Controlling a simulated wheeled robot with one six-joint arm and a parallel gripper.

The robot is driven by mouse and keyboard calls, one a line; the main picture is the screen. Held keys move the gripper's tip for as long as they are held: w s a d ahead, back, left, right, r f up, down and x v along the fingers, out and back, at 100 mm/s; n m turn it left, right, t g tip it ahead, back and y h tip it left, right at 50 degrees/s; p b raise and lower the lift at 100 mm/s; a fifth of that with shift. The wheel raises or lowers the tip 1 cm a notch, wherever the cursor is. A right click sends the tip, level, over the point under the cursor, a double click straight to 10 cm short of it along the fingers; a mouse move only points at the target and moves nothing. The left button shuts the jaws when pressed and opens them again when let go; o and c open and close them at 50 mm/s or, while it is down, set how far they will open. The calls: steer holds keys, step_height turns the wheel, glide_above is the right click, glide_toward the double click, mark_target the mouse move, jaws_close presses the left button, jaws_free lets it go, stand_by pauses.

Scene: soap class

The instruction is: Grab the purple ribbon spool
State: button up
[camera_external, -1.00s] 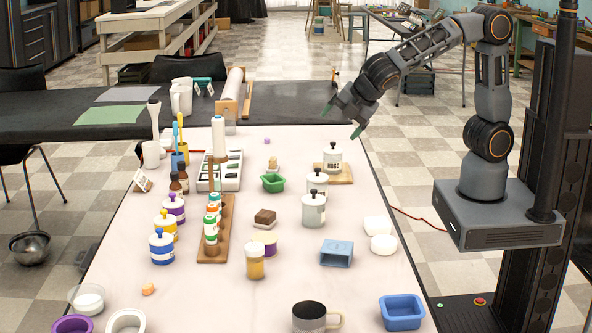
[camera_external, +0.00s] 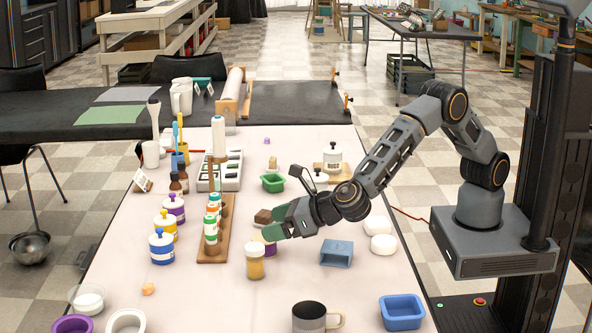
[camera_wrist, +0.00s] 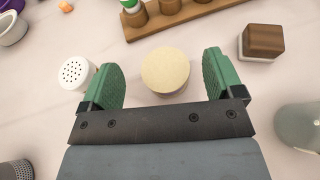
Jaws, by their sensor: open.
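The purple ribbon spool (camera_external: 270,249) stands on the table in the external view, partly hidden behind my gripper (camera_external: 270,224). In the wrist view its round cream top (camera_wrist: 165,71) lies between the two green fingers of my gripper (camera_wrist: 160,68), with a gap on each side. My gripper is open and holds nothing. The spool's purple side hardly shows from above.
A yellow jar with a white perforated lid (camera_wrist: 77,72) stands close by the left finger in the wrist view. A brown-topped block (camera_wrist: 262,42) is near the right finger. A wooden rack of small bottles (camera_external: 213,254) and a blue holder (camera_external: 337,253) stand nearby.

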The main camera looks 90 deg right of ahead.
step_height(320, 180, down, 4)
steer(key=shift+r+b, duration=0.25)
steer(key=shift+b, duration=0.05)
steer(key=shift+x, duration=1)
steer(key=shift+w+d+f, duration=0.15)
steer(key=shift+w+f, duration=0.1)
steer(key=shift+w, duration=0.2)
steer(key=c, duration=0.9)
steer(key=shift+o, duration=0.2)
steer(key=shift+r, duration=0.1)
